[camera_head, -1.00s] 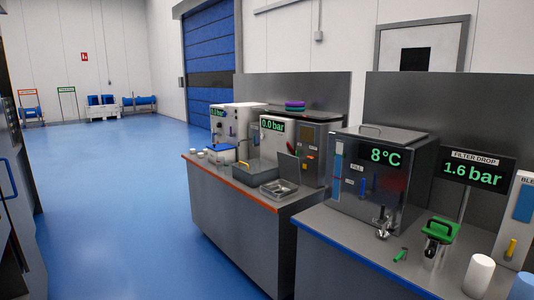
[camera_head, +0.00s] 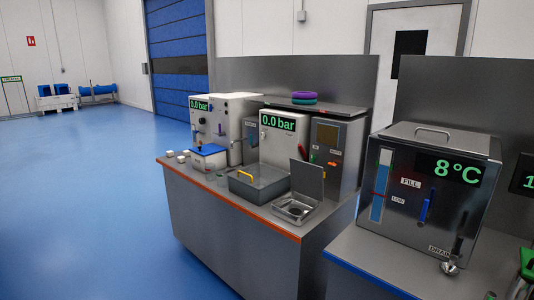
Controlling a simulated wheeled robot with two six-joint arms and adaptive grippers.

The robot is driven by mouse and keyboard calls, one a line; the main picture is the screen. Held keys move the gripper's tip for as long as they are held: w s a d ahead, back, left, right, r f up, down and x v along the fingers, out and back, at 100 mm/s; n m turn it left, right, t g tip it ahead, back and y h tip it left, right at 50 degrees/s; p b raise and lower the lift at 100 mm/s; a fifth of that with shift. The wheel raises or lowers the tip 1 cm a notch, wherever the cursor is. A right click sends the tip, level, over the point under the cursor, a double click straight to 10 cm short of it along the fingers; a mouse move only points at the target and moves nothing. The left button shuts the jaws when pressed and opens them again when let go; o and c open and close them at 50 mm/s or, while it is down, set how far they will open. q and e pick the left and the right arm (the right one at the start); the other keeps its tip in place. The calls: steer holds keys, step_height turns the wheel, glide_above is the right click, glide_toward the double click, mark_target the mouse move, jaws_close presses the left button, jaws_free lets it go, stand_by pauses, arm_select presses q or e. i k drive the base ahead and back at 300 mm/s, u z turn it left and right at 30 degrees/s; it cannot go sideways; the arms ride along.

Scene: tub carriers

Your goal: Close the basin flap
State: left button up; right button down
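The small steel basin (camera_head: 295,210) is set near the front right of the orange-edged counter. Its flat grey flap (camera_head: 307,180) stands up, nearly upright, along the basin's back edge, so the basin is open and its inside shows. Neither of my grippers is in the head view.
A grey lidded tub (camera_head: 258,188) with a yellow handle sits left of the basin. Machines with 0.0 bar displays (camera_head: 278,124) stand behind. A steel tank (camera_head: 425,190) reading 8°C stands on the blue-edged counter at right. Blue floor (camera_head: 90,200) is clear at left.

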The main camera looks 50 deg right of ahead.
mark_target(306, 178)
steer(key=z, duration=0.1)
steer(key=i, duration=1.15)
steer(key=z, duration=0.35)
